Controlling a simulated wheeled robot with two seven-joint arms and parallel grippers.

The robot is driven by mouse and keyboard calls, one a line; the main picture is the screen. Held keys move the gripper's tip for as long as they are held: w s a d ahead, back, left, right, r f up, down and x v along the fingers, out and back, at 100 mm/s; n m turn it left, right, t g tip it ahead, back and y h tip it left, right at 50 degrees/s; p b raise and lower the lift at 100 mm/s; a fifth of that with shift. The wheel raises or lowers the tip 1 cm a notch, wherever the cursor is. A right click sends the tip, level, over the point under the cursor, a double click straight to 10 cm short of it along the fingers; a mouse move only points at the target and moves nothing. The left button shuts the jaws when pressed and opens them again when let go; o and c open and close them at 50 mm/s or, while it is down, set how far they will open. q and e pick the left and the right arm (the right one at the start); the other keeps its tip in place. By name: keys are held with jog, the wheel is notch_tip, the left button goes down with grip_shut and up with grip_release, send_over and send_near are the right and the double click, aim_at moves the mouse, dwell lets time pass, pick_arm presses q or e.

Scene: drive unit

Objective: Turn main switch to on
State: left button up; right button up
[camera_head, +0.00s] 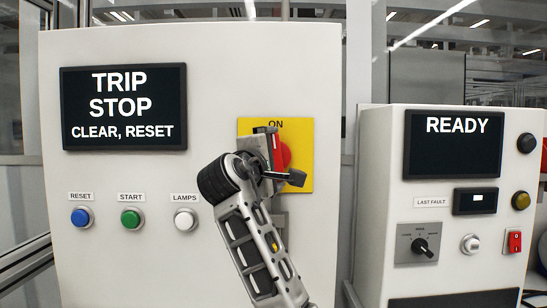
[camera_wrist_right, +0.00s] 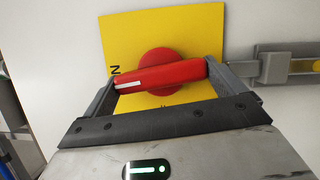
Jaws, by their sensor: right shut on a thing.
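The main switch is a red rotary handle (camera_wrist_right: 180,74) on a yellow plate (camera_wrist_right: 205,22), with a red round hub behind it. My right gripper (camera_wrist_right: 160,80) has a finger at each end of the handle and is shut on it. The handle's white-marked end points left in the wrist view, close to a letter N on the plate. In the head view the yellow plate (camera_head: 302,178) reads ON at its top. My right gripper (camera_head: 272,155) covers most of the red handle (camera_head: 285,155) there. My left gripper is not in view.
The left panel's screen (camera_head: 123,107) reads TRIP STOP, CLEAR, RESET. Below it are blue RESET (camera_head: 81,217), green START (camera_head: 131,219) and white LAMPS (camera_head: 185,219) buttons. A right cabinet's screen (camera_head: 452,143) reads READY. A grey latch (camera_wrist_right: 285,65) sits beside the plate.

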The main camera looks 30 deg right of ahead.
jog(key=shift+m, duration=0.6)
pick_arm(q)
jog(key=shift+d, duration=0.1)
pick_arm(e)
jog(key=o, duration=0.6)
pick_arm(q)
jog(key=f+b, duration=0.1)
jog(key=b, duration=0.1)
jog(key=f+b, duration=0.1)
jog(key=b, duration=0.1)
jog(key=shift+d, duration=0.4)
pick_arm(e)
jog(key=v, duration=1.6)
jog(key=shift+a+r, duration=0.1)
jog(key=shift+r, duration=0.3)
